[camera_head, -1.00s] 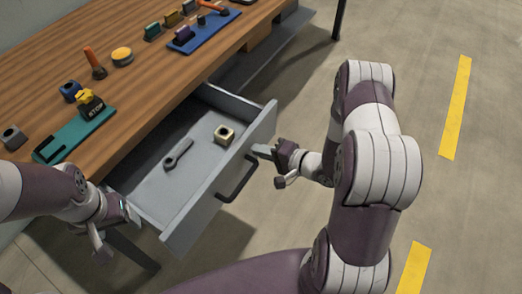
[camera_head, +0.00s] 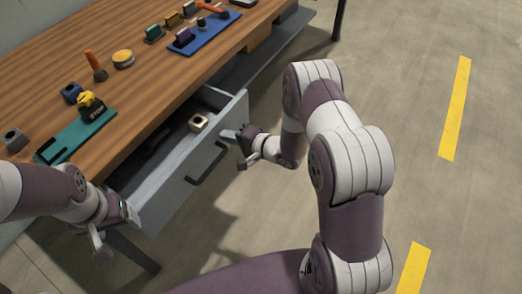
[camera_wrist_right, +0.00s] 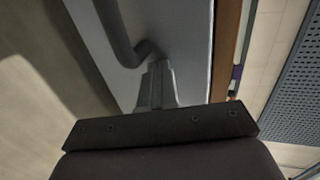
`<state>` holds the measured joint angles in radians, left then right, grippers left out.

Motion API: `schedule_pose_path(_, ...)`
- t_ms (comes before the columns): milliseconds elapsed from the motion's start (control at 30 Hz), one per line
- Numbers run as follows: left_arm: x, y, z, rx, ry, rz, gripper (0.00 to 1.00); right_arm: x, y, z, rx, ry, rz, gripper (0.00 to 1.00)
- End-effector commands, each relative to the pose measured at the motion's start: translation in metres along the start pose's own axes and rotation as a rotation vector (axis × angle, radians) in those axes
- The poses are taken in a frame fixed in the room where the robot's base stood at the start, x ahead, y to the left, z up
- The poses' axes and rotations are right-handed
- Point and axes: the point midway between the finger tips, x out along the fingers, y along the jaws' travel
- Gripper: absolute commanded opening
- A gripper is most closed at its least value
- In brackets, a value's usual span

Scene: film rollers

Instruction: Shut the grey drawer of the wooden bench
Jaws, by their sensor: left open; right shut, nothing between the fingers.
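The grey drawer (camera_head: 190,165) of the wooden bench (camera_head: 150,100) is partly open. Its front panel stands out from the bench edge, with a dark bar handle (camera_head: 207,163) on it. A brass-coloured square nut (camera_head: 198,122) lies inside; a dark tool beside it is mostly in shadow under the bench top. My right gripper (camera_head: 230,135) is shut and empty, its tips against the drawer front near its far end. In the right wrist view the shut fingers (camera_wrist_right: 157,85) meet the grey panel next to the handle. My left gripper (camera_head: 118,228) is open at the drawer's near end.
On the bench top are a green tray (camera_head: 78,135), a blue mat (camera_head: 207,35), an orange-handled tool (camera_head: 96,65), a yellow round tin (camera_head: 123,58) and several small blocks. The floor to the right is clear, with yellow stripes (camera_head: 455,110).

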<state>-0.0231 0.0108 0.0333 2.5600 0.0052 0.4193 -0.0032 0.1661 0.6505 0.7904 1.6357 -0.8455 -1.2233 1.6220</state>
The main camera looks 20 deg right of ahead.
Motion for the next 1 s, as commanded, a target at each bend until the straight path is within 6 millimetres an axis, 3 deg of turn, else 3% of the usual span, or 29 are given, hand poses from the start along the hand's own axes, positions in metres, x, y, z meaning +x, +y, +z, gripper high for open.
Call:
schedule_pose_path(200, 0.007, 0.000, 0.001, 0.000, 0.000, 0.000, 0.72, 0.059, -0.016, 0.001, -0.003, -0.003, -0.002, 0.00)
schedule_pose_path(500, 0.020, 0.000, 0.002, 0.000, 0.000, 0.000, 0.72, 0.124, -0.036, 0.000, -0.002, -0.001, -0.002, 0.00)
schedule_pose_path(733, 0.026, 0.000, 0.003, 0.000, 0.000, 0.000, 0.72, 0.153, -0.046, 0.000, -0.001, 0.000, 0.000, 0.00)
schedule_pose_path(1000, 0.028, 0.000, 0.003, 0.000, 0.000, 0.000, 0.72, 0.166, -0.052, -0.001, -0.001, 0.001, -0.001, 0.00)
